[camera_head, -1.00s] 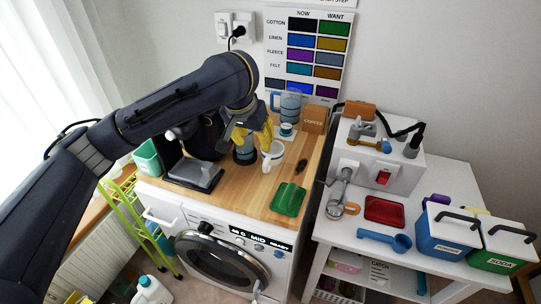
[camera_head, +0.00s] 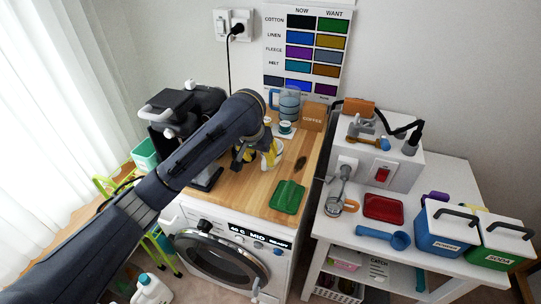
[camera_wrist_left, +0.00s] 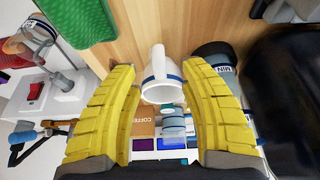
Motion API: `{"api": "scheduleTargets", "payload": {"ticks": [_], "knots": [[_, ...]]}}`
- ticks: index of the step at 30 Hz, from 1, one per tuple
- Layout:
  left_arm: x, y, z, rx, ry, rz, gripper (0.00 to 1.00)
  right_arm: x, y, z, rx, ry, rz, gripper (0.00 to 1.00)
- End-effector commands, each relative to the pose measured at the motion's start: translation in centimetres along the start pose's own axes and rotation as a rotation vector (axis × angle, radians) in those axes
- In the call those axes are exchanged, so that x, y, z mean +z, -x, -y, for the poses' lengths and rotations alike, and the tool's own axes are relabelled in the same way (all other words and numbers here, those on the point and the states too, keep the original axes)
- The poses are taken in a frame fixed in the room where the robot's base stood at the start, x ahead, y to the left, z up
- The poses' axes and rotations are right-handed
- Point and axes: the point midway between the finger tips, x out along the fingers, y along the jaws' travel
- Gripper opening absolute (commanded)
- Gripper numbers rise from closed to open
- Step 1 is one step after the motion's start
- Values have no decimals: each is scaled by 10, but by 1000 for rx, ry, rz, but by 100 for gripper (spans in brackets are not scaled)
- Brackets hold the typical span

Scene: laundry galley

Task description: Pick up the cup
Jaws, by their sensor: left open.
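The white cup (camera_head: 278,152) with a blue band stands on the wooden worktop (camera_head: 245,190), partly hidden by my left gripper in the head view. My left gripper (camera_head: 256,157) is open at the cup; gaps show between the cup and both fingers in the wrist view (camera_wrist_left: 159,75). I cannot tell how far the fingertips are above the worktop. My right gripper is not in view.
A dark machine (camera_head: 185,108) is at left. A green ridged item (camera_head: 287,197) lies in front, a brown oval (camera_head: 301,163) to the right. A white table (camera_head: 450,180) adjoins at right.

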Motion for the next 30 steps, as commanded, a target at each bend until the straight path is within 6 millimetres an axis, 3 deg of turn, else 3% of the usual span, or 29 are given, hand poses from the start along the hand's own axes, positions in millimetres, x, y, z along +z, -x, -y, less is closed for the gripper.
{"api": "scheduleTargets", "payload": {"ticks": [8,19,30], "knots": [[1,-11,0,0,2,1,44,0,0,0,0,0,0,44],[2,-52,-2,-1,2,3,44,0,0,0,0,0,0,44],[1,-58,-2,-2,0,0,44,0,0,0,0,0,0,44]]}}
